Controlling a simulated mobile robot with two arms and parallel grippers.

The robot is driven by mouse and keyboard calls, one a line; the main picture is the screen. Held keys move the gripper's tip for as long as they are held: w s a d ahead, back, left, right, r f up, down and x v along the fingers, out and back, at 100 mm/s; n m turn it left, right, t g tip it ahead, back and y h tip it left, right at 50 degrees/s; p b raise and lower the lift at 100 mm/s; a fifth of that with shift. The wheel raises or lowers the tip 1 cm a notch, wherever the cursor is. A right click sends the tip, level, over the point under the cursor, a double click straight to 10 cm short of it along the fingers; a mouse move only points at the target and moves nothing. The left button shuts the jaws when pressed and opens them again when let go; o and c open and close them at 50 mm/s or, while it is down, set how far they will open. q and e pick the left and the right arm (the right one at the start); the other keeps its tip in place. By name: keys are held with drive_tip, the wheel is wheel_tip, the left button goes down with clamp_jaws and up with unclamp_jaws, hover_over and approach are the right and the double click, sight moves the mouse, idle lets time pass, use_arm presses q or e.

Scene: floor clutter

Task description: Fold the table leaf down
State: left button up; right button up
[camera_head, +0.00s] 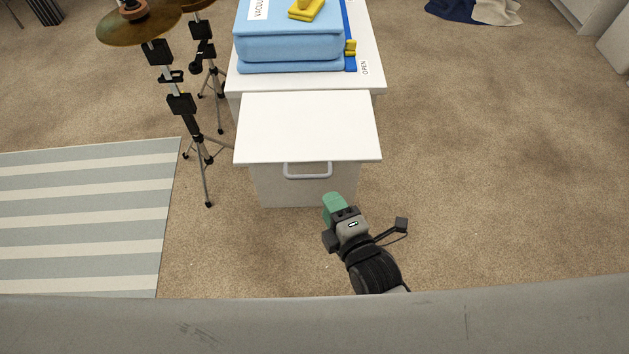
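The white table leaf (308,125) stands out level from the front of a white table (376,72), toward me. A grey bar handle (308,171) shows just below the leaf's front edge. My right gripper (334,205) is in front of the table, a little below and right of the handle in the picture, apart from it. Its green fingertips overlap from this angle, so I cannot tell whether it is open or shut. My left gripper is not in view.
A blue storage bag (288,48) with yellow clips lies on the table behind the leaf. A cymbal stand (190,115) stands close on the left, near a striped rug (80,215). Carpet to the right is clear. A dark blue and beige cloth (475,10) lies far right.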

sight(312, 175)
drive_tip(key=b+x, duration=0.1)
drive_tip(key=x, duration=0.9)
clamp_jaws()
